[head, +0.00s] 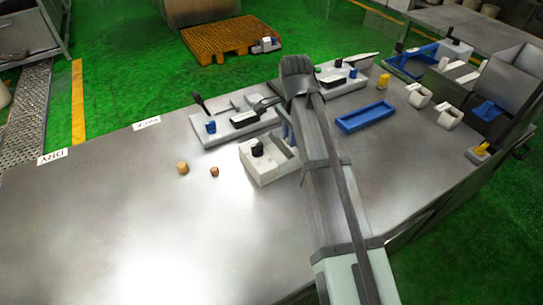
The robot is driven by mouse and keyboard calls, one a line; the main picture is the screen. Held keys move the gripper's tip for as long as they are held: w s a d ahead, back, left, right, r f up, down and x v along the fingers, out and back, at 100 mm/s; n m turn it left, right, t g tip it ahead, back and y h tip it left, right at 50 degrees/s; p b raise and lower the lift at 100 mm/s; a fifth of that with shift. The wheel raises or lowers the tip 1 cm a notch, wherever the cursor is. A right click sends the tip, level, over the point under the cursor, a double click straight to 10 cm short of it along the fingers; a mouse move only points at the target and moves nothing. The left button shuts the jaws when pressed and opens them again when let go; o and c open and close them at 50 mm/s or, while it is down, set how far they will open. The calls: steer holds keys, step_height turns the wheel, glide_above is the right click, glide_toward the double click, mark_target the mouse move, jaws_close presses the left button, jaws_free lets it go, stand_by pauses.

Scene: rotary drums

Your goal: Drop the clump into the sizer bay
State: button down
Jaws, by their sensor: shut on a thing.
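My arm reaches up from the bottom right, and its wrist end is over the back of the table. My gripper (287,127) is mostly hidden behind my own arm; only a narrow grey-blue part shows beside a white box. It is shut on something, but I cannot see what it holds. Two small brown lumps, one larger (182,168) and one smaller (214,172), lie loose on the steel table. The white open-topped box (262,176), with a black knob, stands just left of my arm. I cannot tell for certain which part is the sizer bay.
White panels with levers and knobs stand at the back, one left (213,131) and one right (357,84). A blue tray (365,116) lies right of my arm. White cups (449,116) and a grey hopper (512,80) stand farther right. The table's left half is largely clear.

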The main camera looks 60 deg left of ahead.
steer(key=c, duration=0.9)
jaws_free()
steer(key=shift+r, duration=0.1)
step_height(320, 180, up, 14)
steer(key=shift+f, duration=0.15)
